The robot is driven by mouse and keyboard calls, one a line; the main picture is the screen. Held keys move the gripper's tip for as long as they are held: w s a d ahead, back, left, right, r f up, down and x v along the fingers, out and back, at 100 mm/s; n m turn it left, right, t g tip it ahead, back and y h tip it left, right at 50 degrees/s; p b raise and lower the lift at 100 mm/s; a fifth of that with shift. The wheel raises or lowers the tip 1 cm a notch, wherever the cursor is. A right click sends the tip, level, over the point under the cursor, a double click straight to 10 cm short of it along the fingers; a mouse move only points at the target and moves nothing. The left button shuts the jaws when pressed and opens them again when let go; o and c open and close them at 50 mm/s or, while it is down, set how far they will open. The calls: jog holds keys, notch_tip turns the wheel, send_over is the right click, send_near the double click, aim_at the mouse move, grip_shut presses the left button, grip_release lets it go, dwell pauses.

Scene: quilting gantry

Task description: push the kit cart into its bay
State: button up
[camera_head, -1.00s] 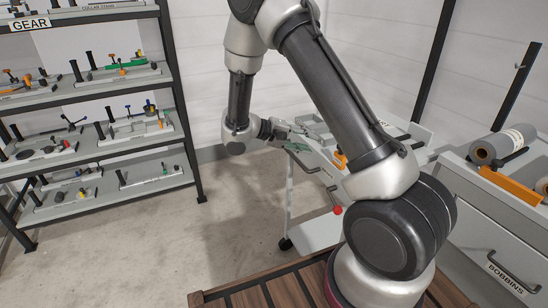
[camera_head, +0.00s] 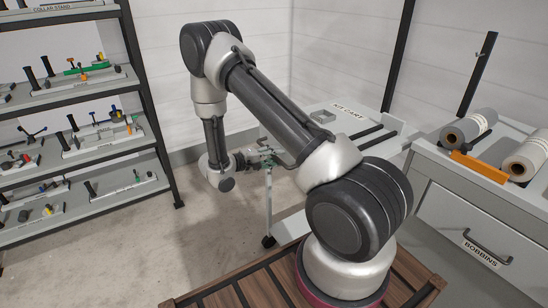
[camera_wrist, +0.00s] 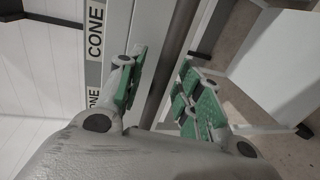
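The kit cart, a pale grey cart, stands behind my arm in the head view. Its labelled top (camera_head: 349,112) and a caster (camera_head: 268,241) show, while my arm hides much of its middle. My gripper (camera_head: 263,158) is at the cart's left end, near its upper edge. In the wrist view my gripper (camera_wrist: 163,92) has its green-padded fingers apart. A dark bar (camera_wrist: 178,40) runs between them in the picture. I cannot tell whether the fingers touch it, or whether it belongs to the cart.
A dark-framed shelf rack (camera_head: 150,110) with several fixtures stands left. A bobbins cabinet (camera_head: 455,215) with rolls on top stands right, near the cart. Floor (camera_head: 195,240) between rack and cart is clear.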

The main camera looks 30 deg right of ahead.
jog(key=shift+d, duration=0.1)
jog(key=shift+c, duration=0.3)
grip_shut()
jog(key=shift+d, duration=0.15)
jog(key=w+d, duration=0.1)
jog(key=d, duration=3.3)
jog(key=shift+r, duration=0.1)
jog(key=shift+o, duration=0.3)
grip_release()
jog(key=shift+d, duration=0.2)
jog(key=shift+a, duration=0.1)
